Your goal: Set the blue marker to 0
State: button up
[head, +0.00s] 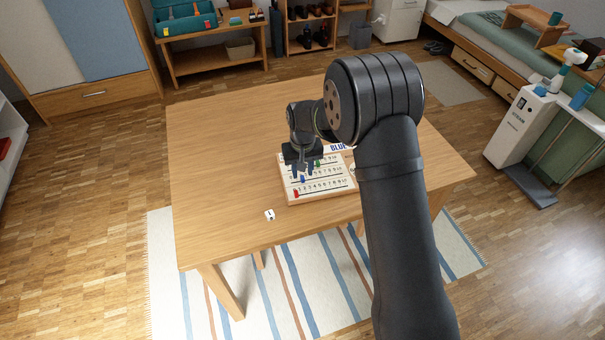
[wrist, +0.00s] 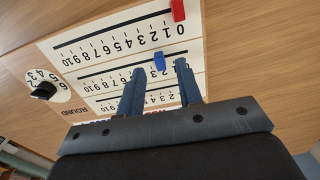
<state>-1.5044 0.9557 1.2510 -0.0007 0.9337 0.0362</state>
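A white scoreboard (head: 318,197) with several numbered slots lies on the table; it also fills the upper middle of the wrist view (wrist: 100,40). The blue marker (wrist: 159,62) is in the second slot, a short way from its 0 end; the head view shows it too (head: 303,179). Its exact number is hard to read. The red marker (wrist: 177,10) is at the 0 end of its slot. A green marker (head: 318,163) shows farther back. My gripper (wrist: 159,68) is open, its fingertips on either side of the blue marker's line, apparently just short of it. It also shows over the board (head: 302,172).
A dial with a black knob (wrist: 43,91) is at the board's side. A small white tile (head: 269,214) lies on the wooden table (head: 220,170) in front of the board. The table's left part is clear. My arm hides the table right of the board.

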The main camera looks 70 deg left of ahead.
aim_at(291, 183)
jog(key=shift+f, duration=1.05)
grip_shut()
jog(key=s, duration=0.3)
jog(key=shift+s+a, duration=0.15)
jog(key=shift+s, duration=0.2)
grip_release()
jog(key=shift+r, duration=0.1)
